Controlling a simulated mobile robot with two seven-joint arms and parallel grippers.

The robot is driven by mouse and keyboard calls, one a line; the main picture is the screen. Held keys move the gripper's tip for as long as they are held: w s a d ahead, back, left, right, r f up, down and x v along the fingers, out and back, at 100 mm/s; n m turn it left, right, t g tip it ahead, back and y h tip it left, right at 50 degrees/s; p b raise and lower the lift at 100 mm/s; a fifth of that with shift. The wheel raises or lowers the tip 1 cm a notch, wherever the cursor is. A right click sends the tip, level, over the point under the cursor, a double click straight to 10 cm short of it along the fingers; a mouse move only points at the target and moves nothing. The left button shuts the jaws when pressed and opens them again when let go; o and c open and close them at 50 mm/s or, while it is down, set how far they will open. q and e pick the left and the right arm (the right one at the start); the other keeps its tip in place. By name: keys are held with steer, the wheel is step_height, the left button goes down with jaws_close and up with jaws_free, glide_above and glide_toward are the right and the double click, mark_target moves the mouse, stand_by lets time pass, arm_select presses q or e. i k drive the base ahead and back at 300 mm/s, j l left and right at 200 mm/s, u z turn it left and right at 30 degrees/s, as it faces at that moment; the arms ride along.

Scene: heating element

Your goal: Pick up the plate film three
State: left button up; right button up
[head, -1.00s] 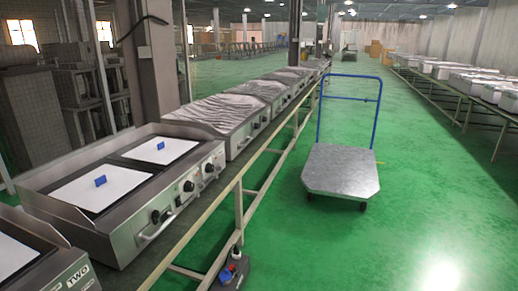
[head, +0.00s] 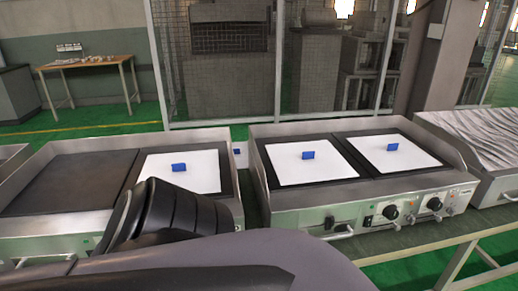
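Three white plate films with blue tabs lie flat on griddle plates in the head view. One film (head: 205,175) is on the right half of the left griddle (head: 20,228). A second film (head: 290,170) and a third film (head: 375,152) lie side by side on the right griddle (head: 290,222). No number can be read on the films, so I cannot tell which is film three. A grey and black ribbed part of my own arm crosses the lower left and hides part of the left griddle's front. Neither gripper's fingers show.
The left half of the left griddle is a bare dark plate (head: 70,182). A griddle with a wrinkled cover (head: 485,135) stands at the right. A wire mesh fence (head: 300,70) is behind the row. A wooden table (head: 88,68) stands at the back left.

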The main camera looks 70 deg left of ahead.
mark_target(197, 172)
steer(key=u, duration=3.75)
steer(key=k+l, duration=0.05)
steer(key=l, duration=0.05)
